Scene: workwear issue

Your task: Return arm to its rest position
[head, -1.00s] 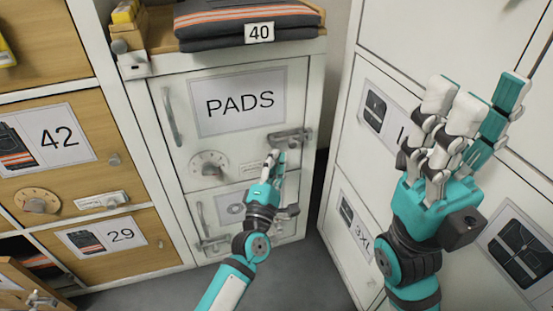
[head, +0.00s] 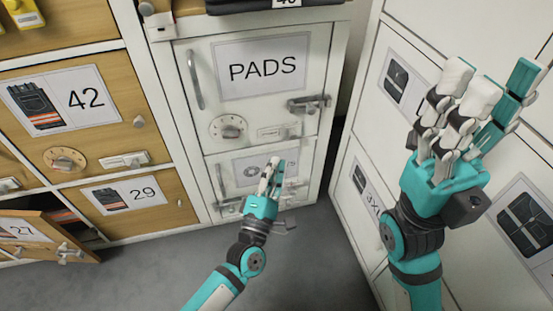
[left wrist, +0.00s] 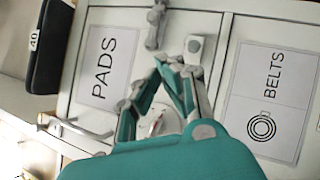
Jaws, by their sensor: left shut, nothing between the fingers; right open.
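My left gripper (head: 270,172) is shut and empty in the head view, in front of the lower door (head: 240,190) of the white cabinet, below the PADS door (head: 262,110). In the left wrist view its fingers (left wrist: 172,72) come together in front of the cabinet, between the PADS label (left wrist: 108,62) and the BELTS label (left wrist: 270,100). In the head view the left gripper hides part of the lower door's label. My right gripper (head: 497,95) is open and empty, raised in front of the white lockers at the right.
The PADS door has a latch (head: 308,104), a dial (head: 229,128) and a bar handle (head: 195,80); it looks closed. Wooden lockers 42 (head: 85,100) and 29 (head: 126,194) stand at left. Door 27 (head: 35,230) hangs open at lower left. Grey floor (head: 150,270) is clear.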

